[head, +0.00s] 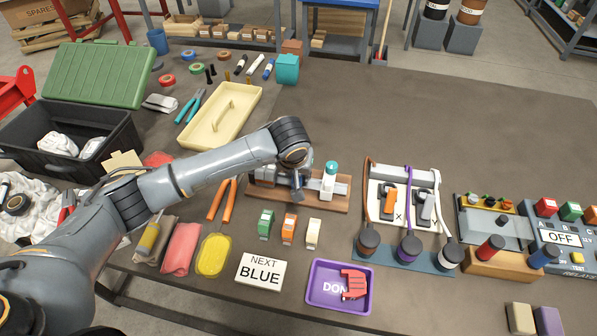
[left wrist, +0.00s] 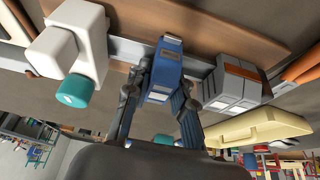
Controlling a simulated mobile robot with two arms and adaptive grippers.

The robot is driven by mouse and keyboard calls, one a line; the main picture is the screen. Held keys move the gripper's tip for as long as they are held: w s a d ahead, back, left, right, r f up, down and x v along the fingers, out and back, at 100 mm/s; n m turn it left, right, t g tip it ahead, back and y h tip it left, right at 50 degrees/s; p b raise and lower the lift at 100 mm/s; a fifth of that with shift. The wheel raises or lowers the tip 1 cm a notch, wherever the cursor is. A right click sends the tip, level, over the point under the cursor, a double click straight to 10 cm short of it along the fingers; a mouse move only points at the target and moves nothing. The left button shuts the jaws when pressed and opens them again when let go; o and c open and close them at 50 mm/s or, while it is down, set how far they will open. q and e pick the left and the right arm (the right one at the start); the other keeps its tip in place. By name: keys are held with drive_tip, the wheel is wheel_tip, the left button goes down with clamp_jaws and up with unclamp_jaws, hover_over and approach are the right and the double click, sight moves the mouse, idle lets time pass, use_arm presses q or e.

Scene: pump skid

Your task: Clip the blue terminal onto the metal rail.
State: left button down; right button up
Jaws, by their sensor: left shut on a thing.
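The blue terminal (left wrist: 166,66) is between the fingers of my left gripper (left wrist: 164,84), which is shut on it. In the head view my left gripper (head: 297,188) points down over the metal rail (head: 312,183), and the arm hides most of the terminal. The rail lies on a wooden board (head: 338,203). In the left wrist view the terminal is at the rail, between a white block with a teal knob (left wrist: 75,88) and grey terminals (left wrist: 235,82). I cannot tell whether it is seated or just above. My right gripper is not in view.
Green (head: 265,224), orange (head: 289,228) and cream (head: 313,233) terminals stand before the board. A card reading NEXT BLUE (head: 260,272) and a purple tray (head: 314,292) holding a red piece are nearer. The switch panel (head: 402,215) is to the right.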

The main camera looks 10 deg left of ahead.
use_arm(q)
drive_tip(key=shift+s+f, duration=0.15)
drive_tip(key=shift+f, duration=0.15)
drive_tip(key=c, duration=1.1)
unclamp_jaws()
drive_tip(key=shift+f, duration=0.1)
drive_tip(key=shift+o, duration=0.2)
drive_tip(key=v, duration=1.2)
